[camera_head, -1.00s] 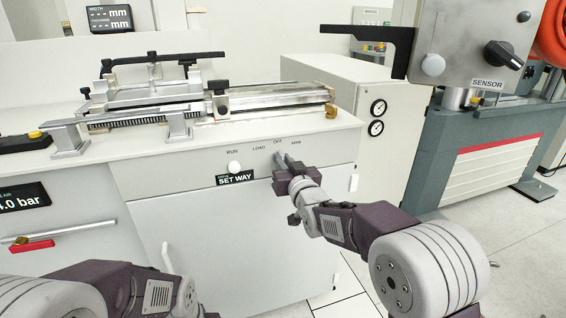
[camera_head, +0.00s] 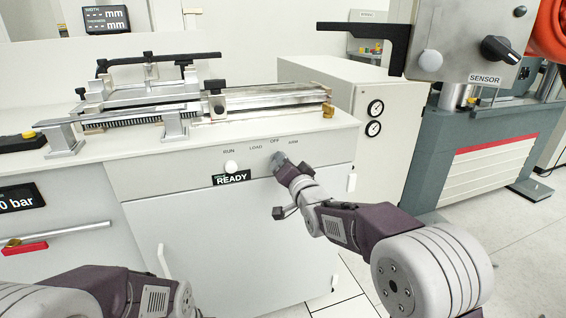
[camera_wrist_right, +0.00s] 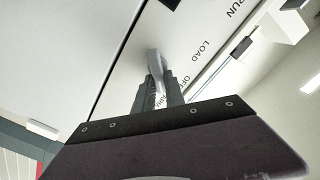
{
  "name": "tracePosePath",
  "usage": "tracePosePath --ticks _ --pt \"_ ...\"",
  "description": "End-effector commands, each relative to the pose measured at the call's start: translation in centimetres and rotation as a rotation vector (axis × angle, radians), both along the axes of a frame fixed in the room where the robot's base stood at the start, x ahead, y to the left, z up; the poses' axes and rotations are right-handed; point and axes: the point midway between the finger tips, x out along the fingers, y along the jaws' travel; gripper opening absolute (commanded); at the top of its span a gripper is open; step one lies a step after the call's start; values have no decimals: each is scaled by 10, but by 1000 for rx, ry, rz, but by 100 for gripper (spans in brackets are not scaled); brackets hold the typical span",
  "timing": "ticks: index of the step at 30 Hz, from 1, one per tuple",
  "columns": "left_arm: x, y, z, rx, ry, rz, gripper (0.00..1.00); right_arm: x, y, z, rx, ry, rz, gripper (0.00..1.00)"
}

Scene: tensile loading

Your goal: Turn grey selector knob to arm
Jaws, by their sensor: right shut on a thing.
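The grey selector knob (camera_head: 279,157) is on the front panel of the white cabinet, below the printed labels RUN, LOAD, OFF and ARM. In the right wrist view the light grey knob (camera_wrist_right: 154,62) sits between the dark fingers of my right gripper (camera_wrist_right: 155,92). In the head view my right gripper (camera_head: 284,164) is shut on the knob and covers part of it.
A white button (camera_head: 231,167) sits left of the knob, above a small display (camera_head: 232,178) reading READY. A metal measuring fixture (camera_head: 200,105) stands on the cabinet top.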

Motion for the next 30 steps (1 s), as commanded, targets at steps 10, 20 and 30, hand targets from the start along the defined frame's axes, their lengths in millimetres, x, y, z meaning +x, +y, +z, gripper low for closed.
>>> tracePosePath --ticks 10,20,30 --pt "0 0 0 0 0 0 47 0 -1 0 42 14 -1 0" --pt "0 0 -1 0 0 0 47 0 -1 -1 43 15 -1 26" --pt "0 0 0 0 0 0 47 0 -1 0 41 13 0 36"
